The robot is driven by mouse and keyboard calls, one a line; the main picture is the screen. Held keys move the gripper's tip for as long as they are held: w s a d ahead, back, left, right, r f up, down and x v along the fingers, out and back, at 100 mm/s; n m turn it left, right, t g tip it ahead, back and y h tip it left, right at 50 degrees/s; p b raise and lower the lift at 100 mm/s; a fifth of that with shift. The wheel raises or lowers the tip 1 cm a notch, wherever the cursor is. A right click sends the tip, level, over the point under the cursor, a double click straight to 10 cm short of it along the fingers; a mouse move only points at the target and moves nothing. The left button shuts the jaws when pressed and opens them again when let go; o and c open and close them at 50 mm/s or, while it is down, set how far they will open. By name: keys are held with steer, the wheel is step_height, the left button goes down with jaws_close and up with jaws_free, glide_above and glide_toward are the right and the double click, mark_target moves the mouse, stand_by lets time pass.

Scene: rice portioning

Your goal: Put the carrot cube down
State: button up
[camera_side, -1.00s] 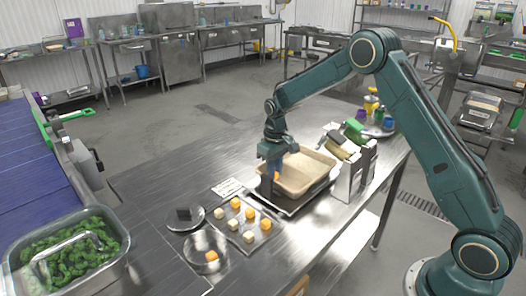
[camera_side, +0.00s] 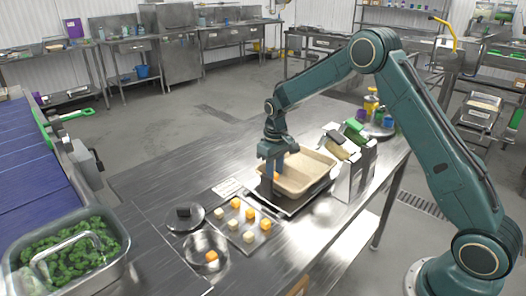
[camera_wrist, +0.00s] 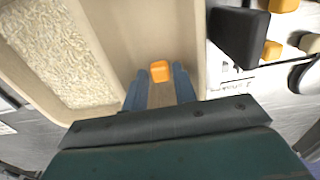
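My gripper (camera_wrist: 161,70) has an orange carrot cube (camera_wrist: 160,70) between its two blue fingertips, with a finger close on each side. In the side view the cube (camera_side: 277,176) shows as a small orange spot below my gripper, at the near left side of the beige tray (camera_side: 318,160). In the wrist view the cube is over or in a bare beige part of the tray (camera_wrist: 118,40). A wall separates that part from the rice (camera_wrist: 50,50) at left. I cannot tell whether the cube touches the tray floor.
A metal sheet (camera_side: 226,232) with several orange and pale cubes lies left of the tray. A rack (camera_side: 357,180) stands right of the tray. Greens fill a container (camera_side: 122,262) at lower left.

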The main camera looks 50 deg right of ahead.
mark_target(276, 175)
step_height(276, 175, up, 12)
stand_by(0.6)
stand_by(0.5)
steer(key=s+a+r+t, duration=0.25)
steer(key=s+r, duration=0.35)
steer(key=s, duration=0.3)
steer(key=s+a+r+t, duration=0.1)
steer(key=s+a+r, duration=0.2)
steer(key=s+r, duration=0.45)
steer(key=s+a+f+t, duration=0.2)
steer(key=s+f, duration=0.1)
steer(key=s, duration=1.4)
steer(key=shift+s+f, duration=0.15)
steer(key=shift+s, duration=0.25)
